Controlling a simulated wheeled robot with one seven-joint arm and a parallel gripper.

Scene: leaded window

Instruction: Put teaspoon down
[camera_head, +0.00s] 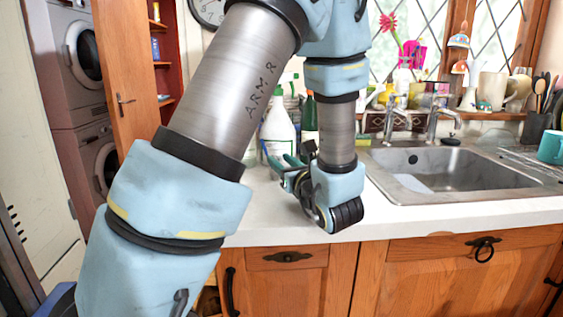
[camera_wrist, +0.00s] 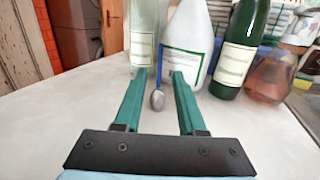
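The teaspoon (camera_wrist: 157,98) shows in the wrist view between my two green fingers, its bowl toward me and its blue handle pointing away toward the bottles. I see a gap between it and each finger. I cannot tell whether it lies flat on the white counter (camera_wrist: 80,110) or is tilted with its handle raised. My gripper (camera_wrist: 159,74) is open, low over the counter. In the head view my gripper (camera_head: 276,156) is left of the sink, by the bottles; the teaspoon cannot be made out there.
A white bottle (camera_wrist: 188,35), a clear bottle (camera_wrist: 143,35), a green bottle (camera_wrist: 240,50) and an amber bottle (camera_wrist: 270,75) stand close beyond my fingertips. The sink (camera_head: 455,168) is to the right. Counter at the near left is clear.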

